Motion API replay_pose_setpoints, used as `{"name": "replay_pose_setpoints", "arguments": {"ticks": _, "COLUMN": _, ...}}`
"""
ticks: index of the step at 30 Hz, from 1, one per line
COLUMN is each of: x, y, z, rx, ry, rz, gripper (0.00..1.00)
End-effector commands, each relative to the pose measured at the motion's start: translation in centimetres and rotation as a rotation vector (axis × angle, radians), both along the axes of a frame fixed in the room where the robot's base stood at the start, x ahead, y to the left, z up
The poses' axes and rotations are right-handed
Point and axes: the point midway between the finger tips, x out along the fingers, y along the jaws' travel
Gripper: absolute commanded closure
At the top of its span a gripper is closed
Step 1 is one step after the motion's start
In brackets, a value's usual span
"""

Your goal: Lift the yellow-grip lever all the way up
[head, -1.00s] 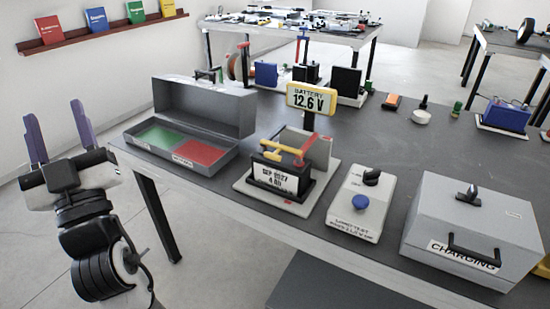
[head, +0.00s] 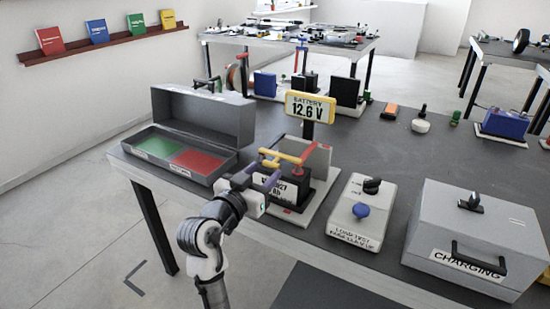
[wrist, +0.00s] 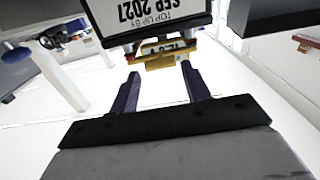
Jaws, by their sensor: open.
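My gripper (head: 259,190) is open and empty, in front of the battery and just below the yellow grip, hiding part of the battery's white label. In the wrist view, my two purple fingers (wrist: 160,88) are spread apart and point towards the battery's front. Its upside-down label (wrist: 135,13) shows above them. Yellow parts and the 12.6 V text show beyond the fingertips; whether the grip touches a finger cannot be told.
A yellow 12.6 V display (head: 311,107) stands behind the battery. A grey open box (head: 215,117) with green and red pads is at left.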

Motion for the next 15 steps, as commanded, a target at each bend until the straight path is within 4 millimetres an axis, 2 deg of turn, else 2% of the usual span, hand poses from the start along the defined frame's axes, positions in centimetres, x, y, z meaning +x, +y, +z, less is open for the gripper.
{"name": "replay_pose_setpoints", "arguments": {"ticks": 6, "x": 3.6, "y": -2.1, "z": 0.2, "rx": 0.001, "ry": -0.001, "rz": 0.0, "gripper": 0.53}}
{"name": "replay_pose_setpoints", "arguments": {"ticks": 10, "x": 4.9, "y": -2.8, "z": 0.1, "rx": 0.0, "ry": -0.001, "rz": 0.001, "gripper": 0.53}}
{"name": "replay_pose_setpoints", "arguments": {"ticks": 15, "x": 5.6, "y": -3.2, "z": 0.0, "rx": 0.001, "ry": -0.001, "rz": 0.002, "gripper": 0.53}}
